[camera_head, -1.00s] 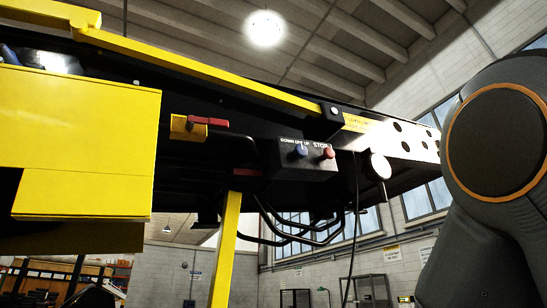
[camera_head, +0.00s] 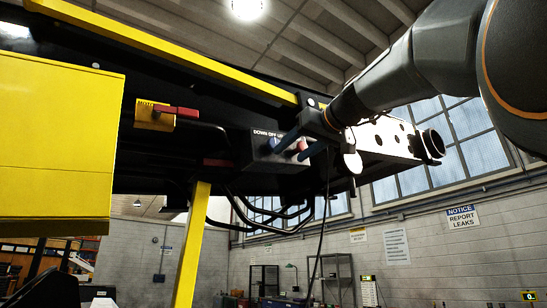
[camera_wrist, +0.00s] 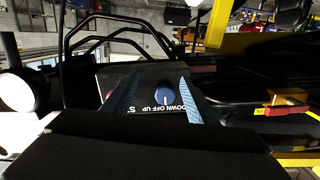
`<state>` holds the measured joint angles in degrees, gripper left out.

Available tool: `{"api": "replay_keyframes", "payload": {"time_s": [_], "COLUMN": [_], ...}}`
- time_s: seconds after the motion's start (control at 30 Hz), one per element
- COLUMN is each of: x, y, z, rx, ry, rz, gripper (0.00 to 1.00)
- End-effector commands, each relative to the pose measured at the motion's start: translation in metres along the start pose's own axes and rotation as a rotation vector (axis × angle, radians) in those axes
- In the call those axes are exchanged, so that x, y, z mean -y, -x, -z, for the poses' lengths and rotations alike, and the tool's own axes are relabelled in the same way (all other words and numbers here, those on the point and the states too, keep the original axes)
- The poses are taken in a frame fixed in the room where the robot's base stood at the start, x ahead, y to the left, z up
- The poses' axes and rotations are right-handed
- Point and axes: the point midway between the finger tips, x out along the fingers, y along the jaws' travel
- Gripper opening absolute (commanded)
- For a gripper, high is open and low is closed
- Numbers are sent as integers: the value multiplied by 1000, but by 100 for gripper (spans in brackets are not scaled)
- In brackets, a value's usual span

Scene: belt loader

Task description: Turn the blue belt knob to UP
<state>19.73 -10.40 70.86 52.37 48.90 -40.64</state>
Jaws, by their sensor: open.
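The blue belt knob (camera_head: 272,143) is on the dark control panel (camera_head: 262,163), under the label DOWN OFF UP, and is partly hidden by my gripper in the head view. My gripper (camera_head: 288,152) is open at the panel face. In the wrist view the blue knob (camera_wrist: 164,96) sits between the two blue fingers of my gripper (camera_wrist: 158,82), nearer the right finger. I cannot tell whether a finger touches it. The label reads upside down there, and I cannot make out which setting the knob points to.
A red stop button (camera_head: 301,146) sits right of the knob, close to a finger. A red handle on a yellow plate (camera_head: 155,115) is further left. Black bent rails (camera_head: 265,215) and a hanging cable are below the panel. A yellow beam (camera_head: 190,55) runs above.

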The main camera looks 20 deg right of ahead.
Motion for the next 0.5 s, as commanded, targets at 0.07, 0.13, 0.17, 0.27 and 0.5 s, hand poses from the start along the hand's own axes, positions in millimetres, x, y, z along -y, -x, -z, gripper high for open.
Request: {"api": "replay_keyframes", "payload": {"time_s": [0.07,0.13,0.17,0.27,0.5], "x": [9,15,16,18,19], "y": [16,22,23,18,-18], "z": [28,40,44,48,52], "rx": [-44,-66,-71,-77,-75], "ry": [31,46,50,54,53], "rz": [10,16,19,22,23], "gripper": [52,52,52,52,52]}}
